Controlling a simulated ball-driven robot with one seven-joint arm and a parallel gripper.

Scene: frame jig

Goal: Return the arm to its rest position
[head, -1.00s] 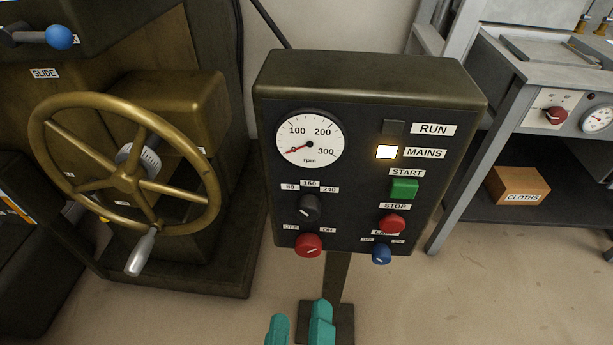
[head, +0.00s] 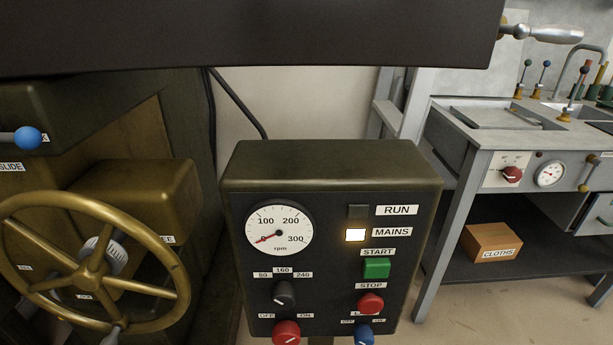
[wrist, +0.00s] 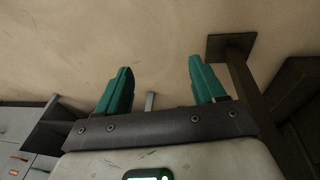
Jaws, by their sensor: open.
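My gripper (wrist: 162,88) shows in the wrist view with two teal fingers spread apart and nothing between them. Bare floor lies behind the fingers there. The head view does not show my gripper now. The control box (head: 330,165) stands in the middle of the head view. Its MAINS lamp (head: 355,235) is lit and its RUN lamp (head: 357,212) is dark. The rpm dial (head: 278,230) has its needle near 0.
A brass handwheel (head: 90,268) stands at the left. A grey bench (head: 465,165) with a CLOTHS box (head: 490,242) on its lower shelf stands at the right. A dark foot plate (wrist: 230,46) and post show in the wrist view. Floor is open between box and bench.

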